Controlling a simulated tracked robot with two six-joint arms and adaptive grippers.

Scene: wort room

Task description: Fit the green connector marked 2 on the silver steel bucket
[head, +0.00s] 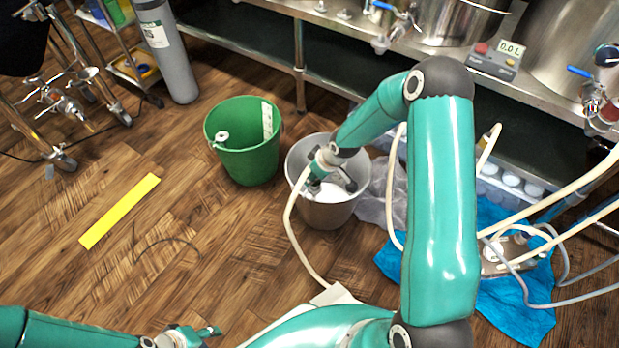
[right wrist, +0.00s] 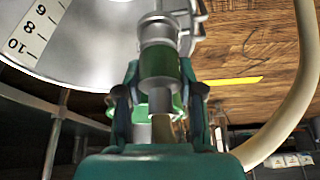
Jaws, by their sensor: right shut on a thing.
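The silver steel bucket (head: 322,214) stands on the floor with pale stuff inside. In the right wrist view, that gripper (right wrist: 160,100) is shut on the green connector (right wrist: 159,64). The connector is in line with the metal fitting (right wrist: 157,29) by the bucket (right wrist: 85,50) and appears to touch it; I cannot tell whether it is seated. Its number is not readable. My left gripper (head: 200,336) is at the bottom edge, empty and seemingly open.
A green bucket (head: 247,163) with its own fitting stands left of the steel one. A pale hose (head: 291,235) runs from my right gripper to the floor. A yellow strip (head: 120,210) lies left. A blue cloth (head: 510,300) with hoses lies right. A steel bench (head: 345,83) stands behind.

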